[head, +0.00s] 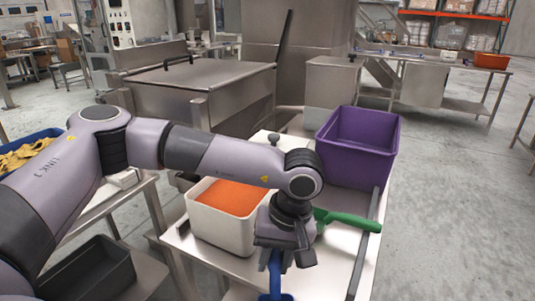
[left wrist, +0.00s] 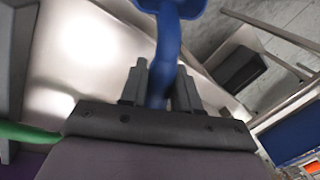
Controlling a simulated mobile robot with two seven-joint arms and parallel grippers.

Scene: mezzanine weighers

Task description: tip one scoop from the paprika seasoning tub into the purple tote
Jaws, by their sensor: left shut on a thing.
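The paprika seasoning tub (head: 212,226) is a white tub filled with orange-red powder, on the steel table in the head view. The purple tote (head: 350,164) stands behind it to the right and looks empty where its inside shows. My left gripper (head: 276,252) is in front of the tub's right side, shut on a blue scoop (head: 275,284). In the left wrist view the scoop's handle (left wrist: 166,55) sits between the fingers (left wrist: 160,88). The scoop's bowl is cut off by the frame edges, so its contents cannot be told. My right gripper is not in view.
A green-handled utensil (head: 348,220) lies right of my left gripper. A dark rail (head: 364,240) runs along the table's right side. A dark grey bin (head: 92,276) and a blue bin with yellow items (head: 38,138) are at left. Floor on the right is clear.

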